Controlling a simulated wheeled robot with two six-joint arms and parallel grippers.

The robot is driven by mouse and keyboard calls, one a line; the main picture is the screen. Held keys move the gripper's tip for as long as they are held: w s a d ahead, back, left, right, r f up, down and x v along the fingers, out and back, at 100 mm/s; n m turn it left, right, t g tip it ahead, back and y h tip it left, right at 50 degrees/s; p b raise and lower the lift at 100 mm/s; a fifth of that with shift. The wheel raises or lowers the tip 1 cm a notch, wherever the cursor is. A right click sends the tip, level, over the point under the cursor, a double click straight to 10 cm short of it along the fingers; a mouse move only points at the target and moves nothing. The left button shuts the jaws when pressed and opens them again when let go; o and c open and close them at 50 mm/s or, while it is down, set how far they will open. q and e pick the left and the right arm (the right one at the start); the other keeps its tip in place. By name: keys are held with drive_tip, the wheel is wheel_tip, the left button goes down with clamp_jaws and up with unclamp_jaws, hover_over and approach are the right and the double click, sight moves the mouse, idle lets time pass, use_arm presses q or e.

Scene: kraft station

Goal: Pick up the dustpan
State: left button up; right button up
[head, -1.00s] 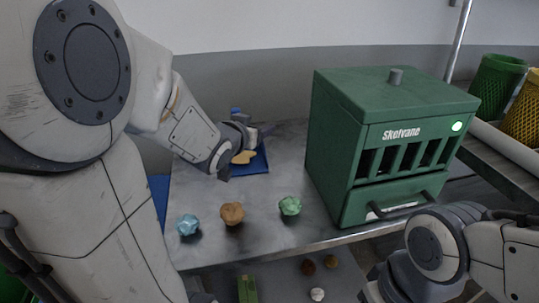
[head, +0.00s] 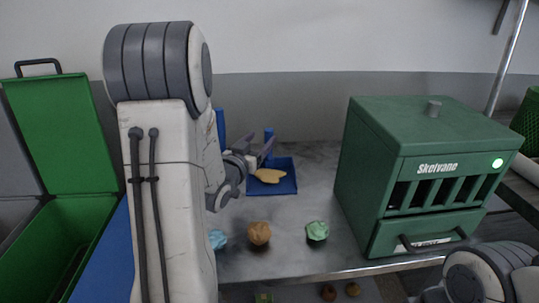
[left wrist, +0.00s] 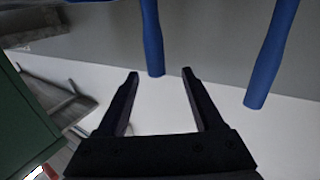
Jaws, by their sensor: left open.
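A blue dustpan (head: 284,189) lies flat on the grey table, with a yellowish flat piece (head: 270,176) on it. A blue upright post (head: 268,134) stands at its back, and another blue upright part (head: 221,122) shows beside my arm. My left gripper (head: 266,152) is open and empty over the dustpan's back left, near the post. In the left wrist view two blue handles (left wrist: 152,40) (left wrist: 270,60) show; the first lines up between the open fingertips (left wrist: 160,74). I cannot tell whether it is between them in depth. My right arm shows at lower right; its gripper is out of view.
Crumpled balls, blue (head: 217,240), brown (head: 259,233) and green (head: 317,230), lie along the table's front. A green slotted machine (head: 420,180) stands at right. An open green bin (head: 75,235) is at far left. Small balls (head: 328,292) lie lower down.

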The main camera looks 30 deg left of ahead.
use_arm(q)
drive_tip(key=shift+w, duration=0.2)
drive_tip(key=shift+w+a+f, duration=0.1)
drive_tip(key=shift+w, duration=0.95)
drive_tip(key=w, duration=0.5)
drive_tip(key=shift+w+a+f, duration=0.15)
drive_tip(key=shift+w+f, duration=0.05)
drive_tip(key=shift+w, duration=0.05)
clamp_jaws()
